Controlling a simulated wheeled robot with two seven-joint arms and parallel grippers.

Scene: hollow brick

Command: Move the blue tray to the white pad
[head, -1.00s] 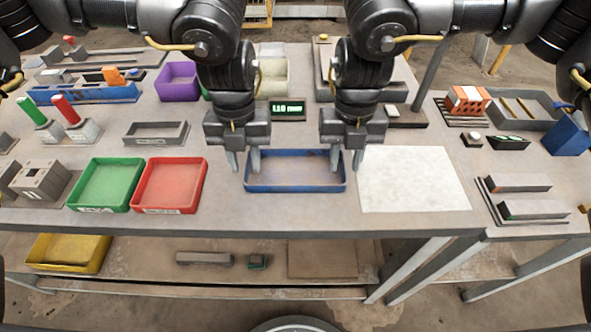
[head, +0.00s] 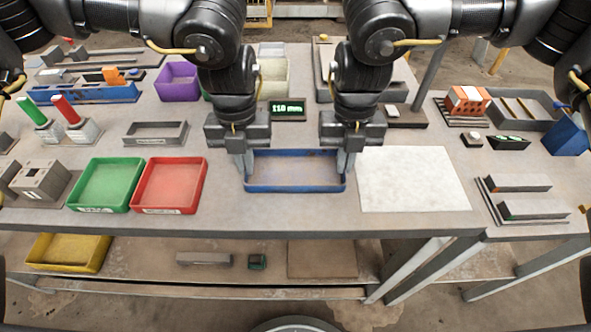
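The blue tray (head: 295,187) lies flat and empty on the table, left of the white pad (head: 413,180). The white pad is bare. My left gripper (head: 246,168) is at the tray's left end, with its fingers close together on the left wall. My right gripper (head: 347,165) is at the tray's right end, with its fingers close together on the right wall. The fingers hide parts of both end walls. The tray appears to rest on the table.
A red tray (head: 169,186) and a green tray (head: 105,186) stand to the left. A small display (head: 287,108) stands behind the blue tray. Grey bars (head: 518,183) lie right of the pad. The table's front edge (head: 300,228) is close in front.

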